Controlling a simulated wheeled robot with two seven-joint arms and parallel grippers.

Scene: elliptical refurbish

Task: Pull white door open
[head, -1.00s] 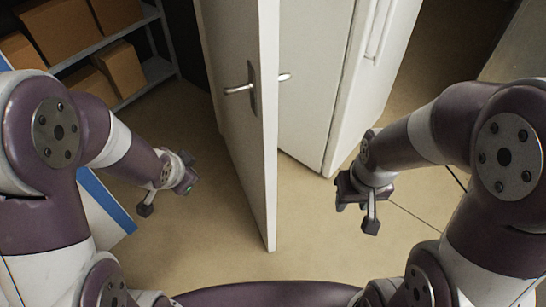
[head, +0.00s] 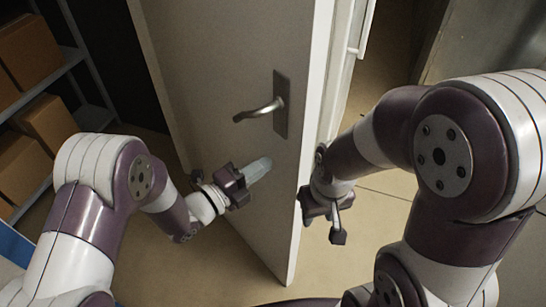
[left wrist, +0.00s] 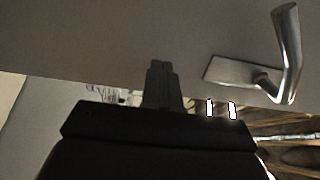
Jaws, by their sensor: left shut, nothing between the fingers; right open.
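The white door (head: 225,60) stands ajar in the head view, its edge toward me. A silver lever handle (head: 262,110) is on its left face; it also shows at the upper right of the left wrist view (left wrist: 288,55). My left gripper (head: 248,178) is shut and empty, in front of the left face and below the handle. In the left wrist view its closed fingers (left wrist: 160,82) point toward the door, left of the handle. Whether they touch the door I cannot tell. My right gripper (head: 322,218) is open and empty, right of the door edge.
A shelf (head: 70,65) with cardboard boxes (head: 45,122) stands on the left. A white cabinet with a vertical handle (head: 362,28) is partly hidden behind the door. Tan floor (head: 385,205) shows clear around the door's lower end.

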